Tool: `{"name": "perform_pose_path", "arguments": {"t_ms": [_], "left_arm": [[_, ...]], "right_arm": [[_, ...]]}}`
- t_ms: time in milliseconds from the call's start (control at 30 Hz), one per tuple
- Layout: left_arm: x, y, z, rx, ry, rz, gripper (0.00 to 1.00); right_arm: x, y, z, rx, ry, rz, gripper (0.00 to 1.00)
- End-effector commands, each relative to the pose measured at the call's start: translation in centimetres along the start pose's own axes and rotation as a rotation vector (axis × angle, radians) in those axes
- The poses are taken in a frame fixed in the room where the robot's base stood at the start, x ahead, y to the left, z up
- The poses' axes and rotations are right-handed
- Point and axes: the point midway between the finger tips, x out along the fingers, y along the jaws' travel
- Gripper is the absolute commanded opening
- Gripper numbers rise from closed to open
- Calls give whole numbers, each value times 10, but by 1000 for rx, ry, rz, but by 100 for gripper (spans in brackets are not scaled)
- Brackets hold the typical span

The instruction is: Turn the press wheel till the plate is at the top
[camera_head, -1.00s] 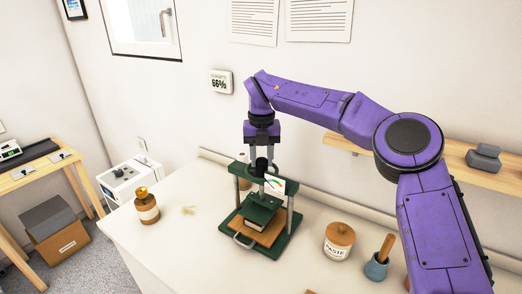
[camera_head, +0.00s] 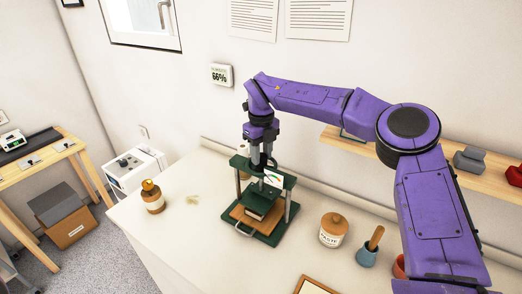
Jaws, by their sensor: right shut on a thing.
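The green press (camera_head: 265,237) stands upright on the white counter, with a top beam (camera_head: 239,162) on metal posts. Its green plate (camera_head: 258,203) hangs between the posts, below the beam and close over a small book-like block (camera_head: 254,214). This block lies on a wooden board (camera_head: 238,215) on the press base. My right gripper (camera_head: 259,163) points down at the top middle of the press and is shut on the press wheel, which is mostly hidden by the fingers. A white card with a green gauge mark (camera_head: 273,179) is on the press front. My left gripper is out of view.
A wooden wall shelf (camera_head: 355,148) runs behind my right arm. A wooden frame (camera_head: 315,286) lies at the front edge.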

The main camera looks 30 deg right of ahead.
Motion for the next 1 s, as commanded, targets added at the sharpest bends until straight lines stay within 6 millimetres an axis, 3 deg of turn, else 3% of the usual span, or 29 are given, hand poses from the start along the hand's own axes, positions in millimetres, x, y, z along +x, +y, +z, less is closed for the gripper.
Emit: {"name": "perform_pose_path", "arguments": {"t_ms": [467,500,567,867,1000], "left_arm": [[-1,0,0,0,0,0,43],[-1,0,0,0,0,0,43],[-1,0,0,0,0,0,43],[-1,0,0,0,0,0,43],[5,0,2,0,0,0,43]], "right_arm": [[3,1,-1,-16,6,1,7],[3,1,-1,-16,6,1,41],[2,1,-1,-16,5,1,60],[0,0,0,-15,2,0,63],[-16,0,1,-13,-3,-1,63]]}}
